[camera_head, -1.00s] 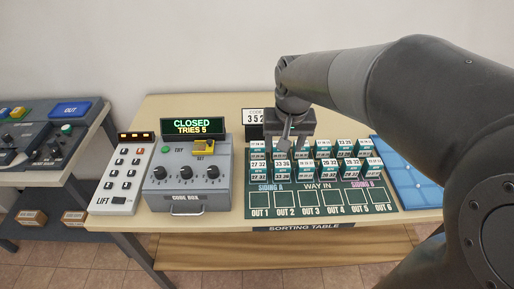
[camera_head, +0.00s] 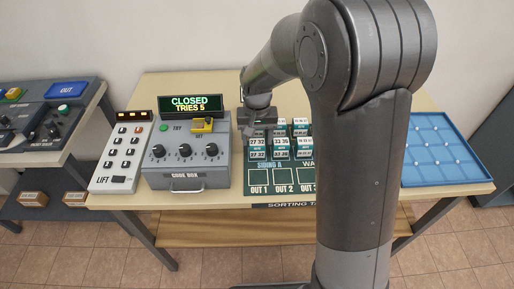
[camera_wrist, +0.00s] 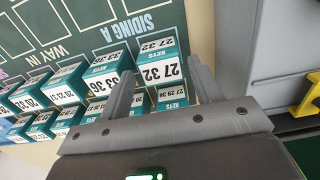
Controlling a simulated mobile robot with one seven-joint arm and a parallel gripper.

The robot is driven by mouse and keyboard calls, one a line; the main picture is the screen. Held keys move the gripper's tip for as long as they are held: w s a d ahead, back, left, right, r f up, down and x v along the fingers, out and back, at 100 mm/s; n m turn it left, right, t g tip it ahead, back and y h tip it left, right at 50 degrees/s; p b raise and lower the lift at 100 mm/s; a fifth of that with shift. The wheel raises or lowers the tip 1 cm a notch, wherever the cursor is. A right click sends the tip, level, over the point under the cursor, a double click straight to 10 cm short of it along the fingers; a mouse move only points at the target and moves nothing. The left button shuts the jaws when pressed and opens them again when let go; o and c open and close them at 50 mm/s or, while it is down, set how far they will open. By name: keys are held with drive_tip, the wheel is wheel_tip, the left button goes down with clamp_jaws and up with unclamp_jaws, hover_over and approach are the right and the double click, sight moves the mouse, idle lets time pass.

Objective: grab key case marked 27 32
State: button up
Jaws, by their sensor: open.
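The key case marked 27 32 (camera_head: 259,144) is a teal and white box at the front left of the block of cases on the sorting table. In the wrist view the same case (camera_wrist: 158,68) stands between my two fingers, its label upside down. My gripper (camera_head: 256,124) is over the left column of cases and open; in the wrist view the gripper (camera_wrist: 163,88) has one finger on each side of the case. I cannot tell whether either finger touches it. A second case, apparently marked 27 29 36 (camera_wrist: 172,98), is just behind, partly hidden by my gripper.
A neighbouring case marked 33 36 (camera_wrist: 108,80) is close to one finger. The grey code box (camera_head: 186,165) with a yellow switch stands left of the cases. A blue tray (camera_head: 436,150) is at the right. My arm hides the right-hand cases.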

sight(257, 142)
drive_tip(key=f, duration=0.5)
drive_tip(key=shift+w+f, duration=0.15)
drive_tip(key=shift+w, duration=0.1)
drive_tip(key=c, duration=0.8)
